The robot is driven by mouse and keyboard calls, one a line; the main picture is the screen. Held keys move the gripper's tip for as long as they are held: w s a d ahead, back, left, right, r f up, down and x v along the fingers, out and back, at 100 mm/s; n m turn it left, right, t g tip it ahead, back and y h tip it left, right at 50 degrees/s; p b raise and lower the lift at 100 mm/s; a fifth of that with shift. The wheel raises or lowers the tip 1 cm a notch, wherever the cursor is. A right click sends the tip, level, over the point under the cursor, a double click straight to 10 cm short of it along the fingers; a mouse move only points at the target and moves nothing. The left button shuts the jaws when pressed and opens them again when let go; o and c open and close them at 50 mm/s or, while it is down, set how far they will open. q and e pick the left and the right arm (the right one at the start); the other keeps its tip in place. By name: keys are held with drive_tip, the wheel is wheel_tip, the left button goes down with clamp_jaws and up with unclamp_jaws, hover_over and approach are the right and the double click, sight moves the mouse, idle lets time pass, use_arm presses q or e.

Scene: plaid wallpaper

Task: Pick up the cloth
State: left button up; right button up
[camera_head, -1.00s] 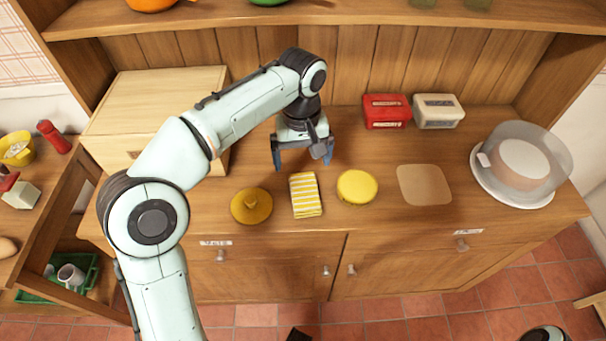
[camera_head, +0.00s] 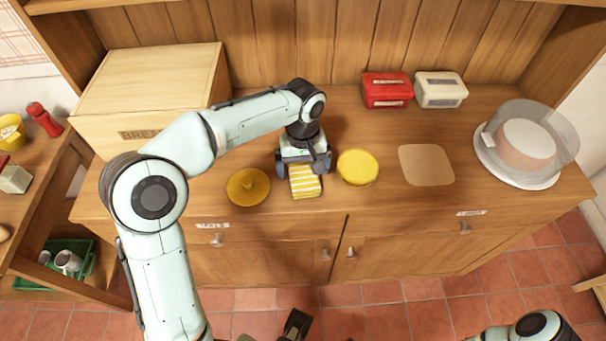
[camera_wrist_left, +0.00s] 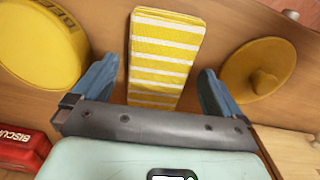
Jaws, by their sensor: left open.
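The cloth (camera_head: 305,183) is folded, with yellow and white stripes, and lies on the wooden counter between a brown-yellow lid and a yellow round tin. It also shows in the left wrist view (camera_wrist_left: 163,58), between the two fingers. My left gripper (camera_head: 304,172) is open and points down over the back part of the cloth, hiding that part in the head view. In the left wrist view the blue fingers (camera_wrist_left: 158,88) stand on either side of the cloth, apart from it. My right gripper cannot be made out; dark parts show at the bottom edge.
The knobbed lid (camera_head: 248,187) lies left of the cloth and the yellow tin (camera_head: 357,168) right of it, both close. A tan mat (camera_head: 426,165), a red box (camera_head: 387,91), a white box (camera_head: 440,90), a covered cake stand (camera_head: 527,145) and a bread box (camera_head: 150,85) stand around.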

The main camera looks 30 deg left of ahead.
sight(303, 171)
use_arm(q)
drive_tip(key=shift+f, duration=0.7)
drive_tip(key=c, duration=1.1)
wheel_tip(303, 171, up, 20)
drive_tip(key=p, duration=0.5)
drive_tip(key=shift+r, duration=0.1)
